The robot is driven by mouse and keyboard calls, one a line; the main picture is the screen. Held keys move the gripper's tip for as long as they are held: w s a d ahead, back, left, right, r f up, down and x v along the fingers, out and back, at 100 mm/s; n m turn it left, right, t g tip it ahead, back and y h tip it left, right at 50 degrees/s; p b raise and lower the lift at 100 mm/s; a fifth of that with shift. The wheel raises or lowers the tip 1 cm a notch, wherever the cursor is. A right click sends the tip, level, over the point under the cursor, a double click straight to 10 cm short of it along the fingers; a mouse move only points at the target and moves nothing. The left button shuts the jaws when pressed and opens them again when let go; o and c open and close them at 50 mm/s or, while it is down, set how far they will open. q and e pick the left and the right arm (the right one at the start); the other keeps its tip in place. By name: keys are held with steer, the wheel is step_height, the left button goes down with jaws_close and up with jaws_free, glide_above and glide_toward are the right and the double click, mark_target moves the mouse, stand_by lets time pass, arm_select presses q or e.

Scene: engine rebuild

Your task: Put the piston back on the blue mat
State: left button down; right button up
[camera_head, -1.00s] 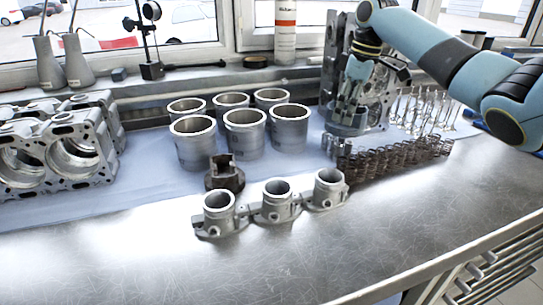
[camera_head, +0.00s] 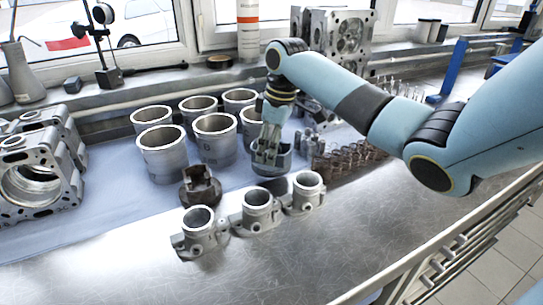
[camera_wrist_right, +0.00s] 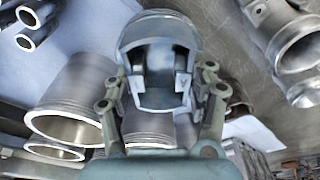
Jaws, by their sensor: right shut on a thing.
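A grey piston (camera_head: 271,165) is held in my right gripper (camera_head: 271,148), near the front edge of the blue mat (camera_head: 95,222). Its hollow, open side faces the gripper. In the right wrist view the piston (camera_wrist_right: 152,32) sits between the two fingers. I cannot tell for certain whether its underside touches the mat; a dark shadow lies just in front of it. A brown piston-like part (camera_head: 201,188) stands on the mat to its left. My left gripper is not in view.
Several grey cylinder liners (camera_head: 163,155) stand behind and left of the held piston. Grey flanged parts (camera_head: 257,210) stand close in front on the metal bench (camera_head: 330,245). Springs (camera_head: 345,160) are at right. Engine blocks (camera_head: 35,175) are at left. Bare mat lies between blocks and liners.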

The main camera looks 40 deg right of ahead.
step_height(320, 180, down, 3)
steer(key=shift+r, duration=0.15)
steer(key=shift+f, duration=0.25)
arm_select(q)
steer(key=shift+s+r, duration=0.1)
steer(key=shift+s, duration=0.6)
arm_select(e)
steer(key=shift+f, duration=0.15)
steer(key=o, duration=1.6)
steer(key=shift+o, duration=0.2)
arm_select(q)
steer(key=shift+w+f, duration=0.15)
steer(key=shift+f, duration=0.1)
arm_select(e)
step_height(320, 180, up, 12)
steer(key=s, duration=0.1)
steer(key=shift+s+d, duration=0.35)
steer(key=shift+d, duration=0.1)
